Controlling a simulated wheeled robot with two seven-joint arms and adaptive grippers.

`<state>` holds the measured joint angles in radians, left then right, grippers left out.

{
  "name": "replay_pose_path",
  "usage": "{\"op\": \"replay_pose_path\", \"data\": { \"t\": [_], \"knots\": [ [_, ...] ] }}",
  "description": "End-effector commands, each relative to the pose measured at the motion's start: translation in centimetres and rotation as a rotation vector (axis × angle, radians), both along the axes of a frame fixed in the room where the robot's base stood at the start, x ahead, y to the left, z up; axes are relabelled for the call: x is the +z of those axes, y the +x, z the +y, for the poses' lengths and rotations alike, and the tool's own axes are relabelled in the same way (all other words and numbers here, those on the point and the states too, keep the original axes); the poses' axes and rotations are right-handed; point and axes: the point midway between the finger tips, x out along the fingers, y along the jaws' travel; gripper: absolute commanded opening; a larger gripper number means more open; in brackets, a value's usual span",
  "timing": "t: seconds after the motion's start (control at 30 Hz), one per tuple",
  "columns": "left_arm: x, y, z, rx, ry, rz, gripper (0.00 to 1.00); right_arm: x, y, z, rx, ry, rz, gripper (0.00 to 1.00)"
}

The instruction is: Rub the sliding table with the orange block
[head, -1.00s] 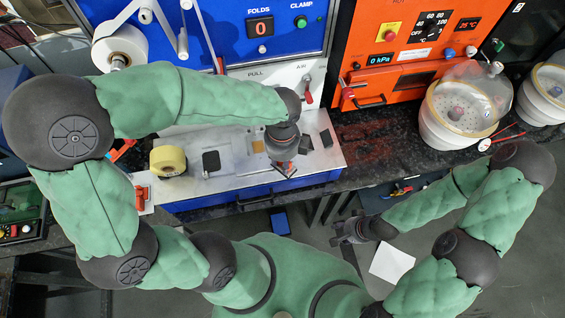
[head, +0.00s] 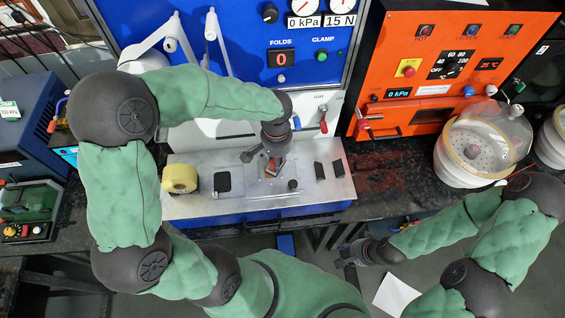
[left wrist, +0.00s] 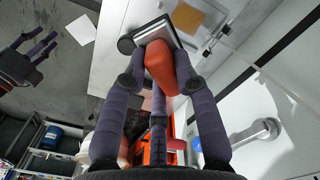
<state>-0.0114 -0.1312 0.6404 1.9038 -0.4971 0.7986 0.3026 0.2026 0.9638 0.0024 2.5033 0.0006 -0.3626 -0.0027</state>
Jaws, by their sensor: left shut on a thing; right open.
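The sliding table (head: 222,205) is a pale metal plate in front of the blue machine. The orange block (left wrist: 162,66) shows in the left wrist view between the fingers of my left gripper (left wrist: 160,75), which is shut on it. Its far end meets a dark and white layered slab (left wrist: 160,33). In the head view my left gripper (head: 272,164) points down over the middle of the table, and little of the block shows. Whether it touches the table cannot be told. My right gripper (head: 352,253) is open and empty, below the table's front edge.
A small dark knob (head: 293,185) is close by. The blue machine (head: 250,40) rises behind; the orange unit (head: 430,70) stands right.

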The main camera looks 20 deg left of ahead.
Motion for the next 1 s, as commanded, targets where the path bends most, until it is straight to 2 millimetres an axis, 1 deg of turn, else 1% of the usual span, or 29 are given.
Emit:
{"op": "replay_pose_path", "data": {
  "t": [0.1,0.2,0.3,0.4,0.53,0.73,1.0],
  "knots": [
    [-0.3,0.5,1.0,0.209,0.001,0.001,0.03,0.3,0.0,0.0,0.000,0.000,0.000,0.43],
    [-0.6,0.9,1.7,0.364,0.003,0.000,0.03,0.4,0.0,0.0,0.000,0.000,0.000,0.43],
    [-0.8,1.1,2.3,0.484,0.004,0.000,0.03,0.5,0.0,0.0,0.000,0.000,0.000,0.43],
    [-0.9,1.2,2.7,0.567,0.004,0.001,0.03,0.5,0.0,0.0,0.000,0.000,0.000,0.43],
    [-1.0,1.3,2.9,0.617,0.005,0.000,0.03,0.5,0.0,0.0,0.000,0.000,0.000,0.43],
    [-1.6,1.3,2.9,0.625,0.005,0.001,0.03,0.1,0.0,0.0,0.000,0.000,0.000,0.43],
    [-3.6,1.3,2.9,0.623,0.005,0.002,0.03,-1.2,0.0,0.0,0.000,0.000,0.000,0.43]
  ]
}}
